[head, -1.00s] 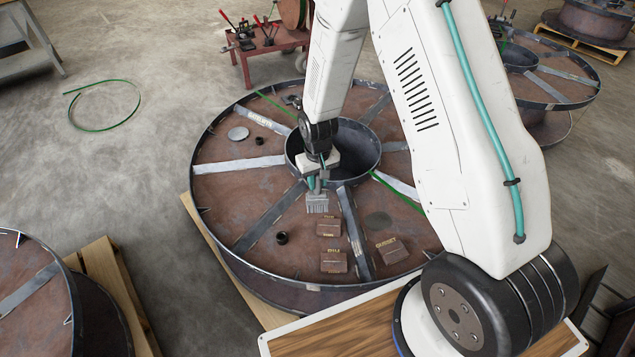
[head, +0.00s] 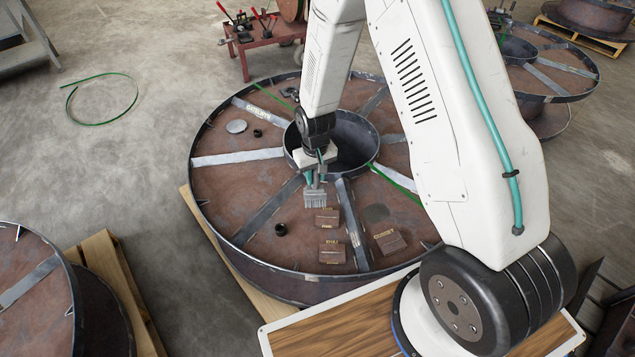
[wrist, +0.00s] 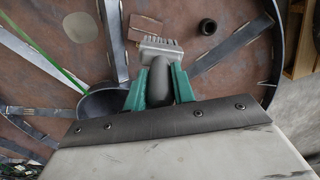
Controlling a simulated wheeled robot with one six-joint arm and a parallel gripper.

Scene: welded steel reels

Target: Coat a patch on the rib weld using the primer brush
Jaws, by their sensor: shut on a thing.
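The primer brush (head: 315,199) has a grey head with pale bristles pointing down. My gripper (head: 315,178) is shut on it, with teal fingers on either side of its grey handle. The wrist view shows the brush head (wrist: 160,46) beyond the fingers (wrist: 158,82). The brush is over the near part of the reel (head: 215,222), just beyond a brown block. Flat grey ribs run out from the hub, one (head: 353,225) right of the brush and one (head: 268,212) left. I cannot tell whether the bristles touch anything or which weld is meant.
Brown blocks (head: 332,251) (head: 390,242) and a dark ring (head: 281,229) lie on the near side of the reel. A pale disc (head: 237,126) lies at left. The hub opening (head: 355,150) is behind the brush. Green cord (head: 397,179) crosses at right.

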